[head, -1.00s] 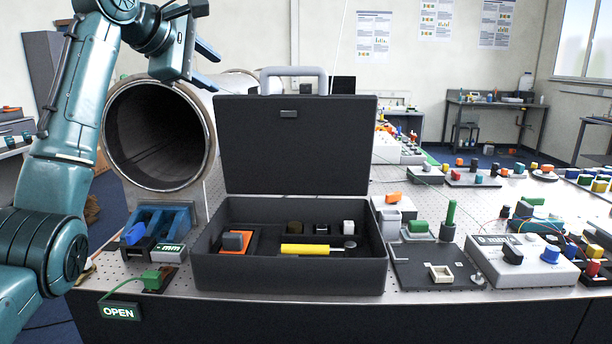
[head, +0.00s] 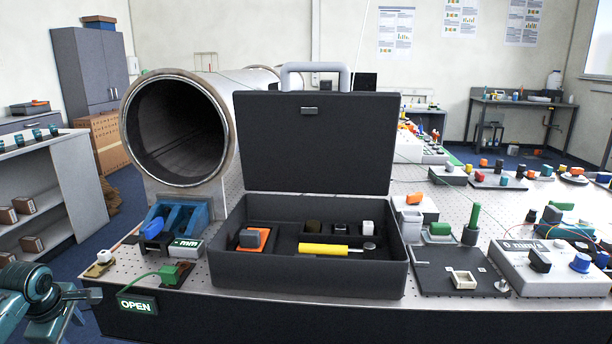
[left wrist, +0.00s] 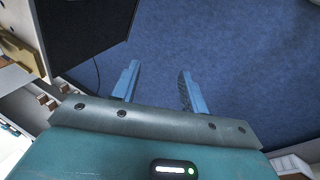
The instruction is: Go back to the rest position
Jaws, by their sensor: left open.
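My right gripper is in neither view.
The perforated table (head: 480,200) holds a large open pipe (head: 215,130), an open black case (head: 310,285) with a yellow-handled tool (head: 323,249), and a grey meter box (head: 550,275). Shelves (head: 40,190) stand at the left. Blue floor (left wrist: 230,60) lies under my left gripper.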

